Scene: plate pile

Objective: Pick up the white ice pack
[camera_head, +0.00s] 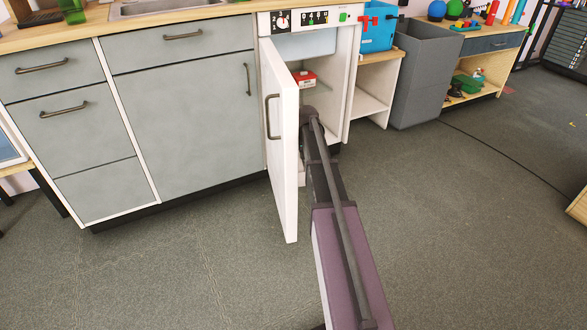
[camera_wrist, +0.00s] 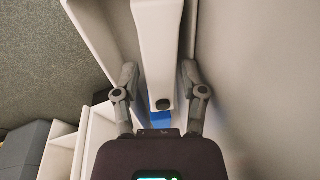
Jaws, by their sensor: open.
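My gripper (camera_head: 311,117) reaches into the white cabinet (camera_head: 353,75), just right of its open door (camera_head: 285,140). In the wrist view, the two fingers of my gripper (camera_wrist: 159,72) are spread apart. A long white piece (camera_wrist: 158,40) with a dark round spot shows between them; I cannot tell whether it is part of the cabinet or lies between the fingers in depth. I cannot make out the white ice pack for certain in either view. A red and white box (camera_head: 305,77) sits inside the cabinet, behind my gripper.
The open door stands close on the left of my arm. Grey drawers and cupboards (camera_head: 180,110) run to the left. A grey bin (camera_head: 427,75) and a blue container (camera_head: 378,35) stand to the right. The floor (camera_head: 450,220) in front is clear.

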